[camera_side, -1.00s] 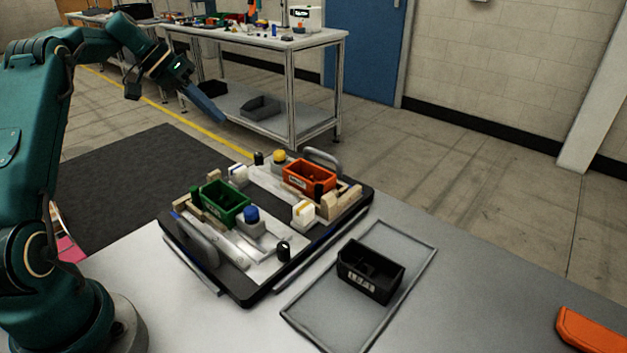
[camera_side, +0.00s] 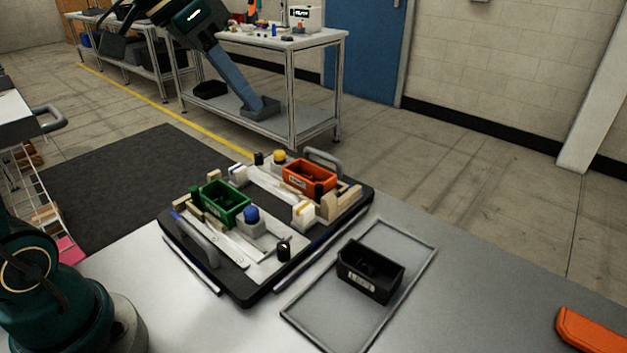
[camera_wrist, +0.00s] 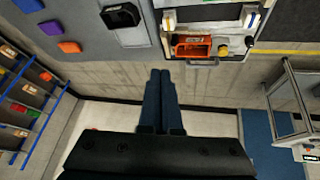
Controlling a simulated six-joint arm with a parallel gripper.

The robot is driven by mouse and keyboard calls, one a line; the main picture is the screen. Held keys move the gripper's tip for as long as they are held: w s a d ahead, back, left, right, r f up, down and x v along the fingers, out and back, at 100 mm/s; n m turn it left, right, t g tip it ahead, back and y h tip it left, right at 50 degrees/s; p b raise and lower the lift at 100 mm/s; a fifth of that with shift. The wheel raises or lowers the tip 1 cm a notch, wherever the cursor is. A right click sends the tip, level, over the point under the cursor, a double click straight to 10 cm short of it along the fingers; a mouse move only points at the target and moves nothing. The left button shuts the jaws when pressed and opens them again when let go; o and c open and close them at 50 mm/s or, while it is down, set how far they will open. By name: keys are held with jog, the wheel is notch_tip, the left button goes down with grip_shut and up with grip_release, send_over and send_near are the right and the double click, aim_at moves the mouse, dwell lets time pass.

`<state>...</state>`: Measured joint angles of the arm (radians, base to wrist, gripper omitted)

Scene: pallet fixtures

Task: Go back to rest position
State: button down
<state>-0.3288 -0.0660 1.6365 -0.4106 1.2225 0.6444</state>
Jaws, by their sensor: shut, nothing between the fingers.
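My gripper (camera_side: 249,98) is high above the far side of the work table in the side view, pointing down and to the right, with nothing in it. In the wrist view my gripper (camera_wrist: 160,73) shows its two dark fingers pressed together. The pallet (camera_side: 240,290) lies below it on the table, clear of the fingers. It carries a green bin (camera_side: 222,207) and an orange bin (camera_side: 309,177). The orange bin also shows in the wrist view (camera_wrist: 193,39), near the pallet's edge.
A black bin (camera_side: 370,272) stands on a grey tray (camera_side: 330,327) right of the pallet. An orange object (camera_side: 590,330) lies at the table's right edge. A metal bench (camera_side: 300,42) stands behind. The air around my gripper looks free.

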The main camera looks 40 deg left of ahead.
jog(key=s+d+f+n+y, duration=0.2)
jog(key=s+f+y, duration=0.1)
jog(key=s+f, duration=0.7)
jog(key=s, duration=0.4)
jog(key=shift+s+f, duration=0.15)
jog(key=shift+s, duration=0.05)
